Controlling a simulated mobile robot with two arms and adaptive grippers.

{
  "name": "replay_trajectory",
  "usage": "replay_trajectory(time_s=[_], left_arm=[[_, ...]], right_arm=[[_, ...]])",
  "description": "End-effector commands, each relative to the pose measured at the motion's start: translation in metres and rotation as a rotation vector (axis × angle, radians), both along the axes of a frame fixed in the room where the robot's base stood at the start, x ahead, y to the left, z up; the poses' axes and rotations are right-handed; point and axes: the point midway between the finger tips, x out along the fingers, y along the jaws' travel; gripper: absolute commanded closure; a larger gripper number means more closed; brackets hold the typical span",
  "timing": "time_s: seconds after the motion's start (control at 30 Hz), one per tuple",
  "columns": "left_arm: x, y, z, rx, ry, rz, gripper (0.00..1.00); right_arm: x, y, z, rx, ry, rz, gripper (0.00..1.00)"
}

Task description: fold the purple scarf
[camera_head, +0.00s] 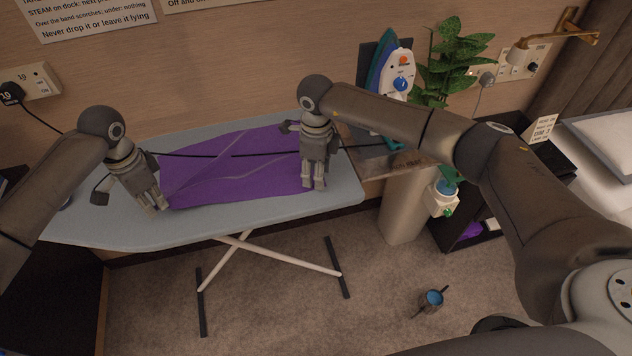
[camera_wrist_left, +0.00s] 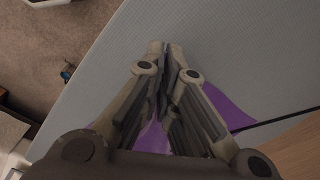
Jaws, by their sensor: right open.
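The purple scarf (camera_head: 232,167) lies spread, with a few creases, on the grey ironing board (camera_head: 250,213). My left gripper (camera_head: 160,208) is at the scarf's left edge, pointing down. In the left wrist view its fingertips (camera_wrist_left: 170,48) are together over the grey board, with purple cloth (camera_wrist_left: 228,108) beside and behind the fingers. I cannot tell whether cloth is pinched between them. My right gripper (camera_head: 314,187) is open and points down at the scarf's right end, partly hiding it. I cannot tell whether its tips touch the cloth.
A dark cord (camera_head: 200,155) runs across the scarf. An iron (camera_head: 399,75) stands in its dock at the back right, near a leafy plant (camera_head: 446,65). The board's front strip is bare.

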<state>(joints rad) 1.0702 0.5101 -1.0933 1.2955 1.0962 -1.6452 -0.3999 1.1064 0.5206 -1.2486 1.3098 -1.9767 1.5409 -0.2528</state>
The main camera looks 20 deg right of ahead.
Motion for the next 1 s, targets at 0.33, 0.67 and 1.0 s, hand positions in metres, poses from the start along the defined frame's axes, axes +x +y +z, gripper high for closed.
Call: replay_trajectory(time_s=[0.33,0.67,1.0], left_arm=[[0.0,0.0,0.0,0.0,0.0,0.0,1.0],[0.0,0.0,0.0,0.0,0.0,0.0,1.0],[0.0,0.0,0.0,0.0,0.0,0.0,1.0]], right_arm=[[0.0,0.0,-0.019,0.002,0.0,0.0,0.6],[0.0,0.0,-0.019,0.001,0.0,0.0,0.6],[0.0,0.0,-0.02,0.001,0.001,0.0,0.76]])
